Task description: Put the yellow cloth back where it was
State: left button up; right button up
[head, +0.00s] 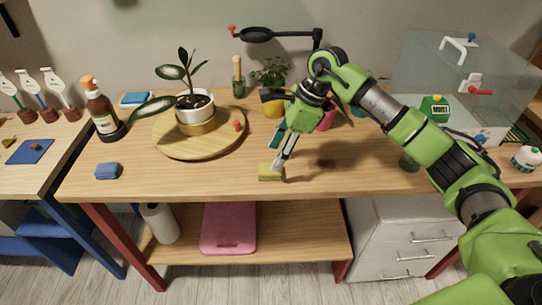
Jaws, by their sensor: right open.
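The yellow cloth (267,173) is a small folded block lying near the front edge of the wooden table, in the middle of the head view. My right gripper (280,166) points down at the cloth's right end, its fingertips at or just over it. The jaws are open, and I cannot tell whether they touch the cloth. My left gripper is not in view.
A round wooden board (170,143) with a white-potted plant (195,105) stands left of the cloth. A blue folded cloth (107,171) lies near the front left edge. A brown pump bottle (102,112) stands behind it.

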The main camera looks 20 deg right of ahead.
jog(key=p+v, duration=0.2)
jog(key=v, duration=0.4)
jog(key=shift+r, duration=0.35)
jog(key=shift+s+d, duration=0.1)
jog(key=shift+d, duration=0.05)
